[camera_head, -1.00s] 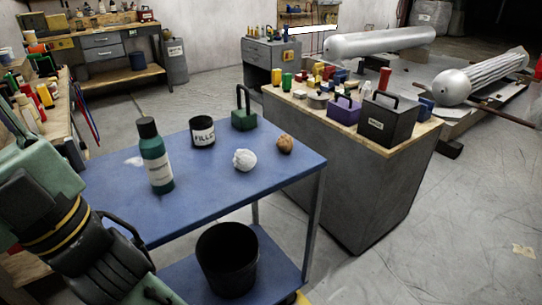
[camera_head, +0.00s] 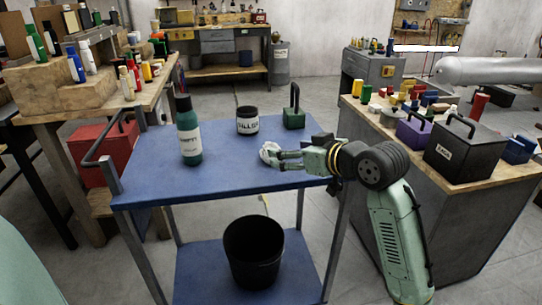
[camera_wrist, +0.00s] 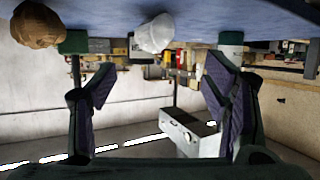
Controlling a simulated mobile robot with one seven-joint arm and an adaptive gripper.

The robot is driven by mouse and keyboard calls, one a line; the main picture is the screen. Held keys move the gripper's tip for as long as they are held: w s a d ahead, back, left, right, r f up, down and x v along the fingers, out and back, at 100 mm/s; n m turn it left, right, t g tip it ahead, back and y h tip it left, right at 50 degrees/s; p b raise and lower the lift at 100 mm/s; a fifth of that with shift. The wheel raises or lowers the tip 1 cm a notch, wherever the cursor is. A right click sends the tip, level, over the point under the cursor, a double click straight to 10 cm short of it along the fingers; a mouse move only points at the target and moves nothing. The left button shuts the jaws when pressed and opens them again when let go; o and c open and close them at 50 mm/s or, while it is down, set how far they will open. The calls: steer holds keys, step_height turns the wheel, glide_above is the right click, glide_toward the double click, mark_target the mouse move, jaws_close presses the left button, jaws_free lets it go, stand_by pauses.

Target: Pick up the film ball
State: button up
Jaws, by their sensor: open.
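The film ball, a crumpled white ball (camera_head: 268,152), sits on the blue cart top (camera_head: 225,170). My gripper (camera_head: 287,160) reaches in low from the right, its fingers pointing left at the ball. In the wrist view, which is upside down, the white ball (camera_wrist: 157,33) lies ahead of the fingertips and between them sideways, toward the top of the picture. My gripper (camera_wrist: 160,95) is open with nothing between the fingers. In the head view the fingers partly overlap the ball, so I cannot tell there whether they touch it.
A brown crumpled ball (camera_wrist: 37,25) lies beside the white one; my arm hides it in the head view. A black bin (camera_head: 253,250) is on the lower shelf.

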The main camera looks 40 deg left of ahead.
steer(key=x, duration=0.2)
steer(key=f+p+x, duration=0.1)
steer(key=x, duration=0.2)
steer(key=shift+w+d, duration=0.2)
steer(key=shift+d, duration=0.1)
steer(key=x, duration=0.1)
steer(key=p+x, duration=0.1)
steer(key=x, duration=0.1)
steer(key=p+x, duration=0.1)
steer(key=shift+w+a+r, duration=0.2)
steer(key=shift+a, duration=0.3)
steer(key=shift+w+a+f, duration=0.1)
steer(key=shift+a+f, duration=0.05)
steer(key=shift+a, duration=0.05)
steer(key=c, duration=1.3)
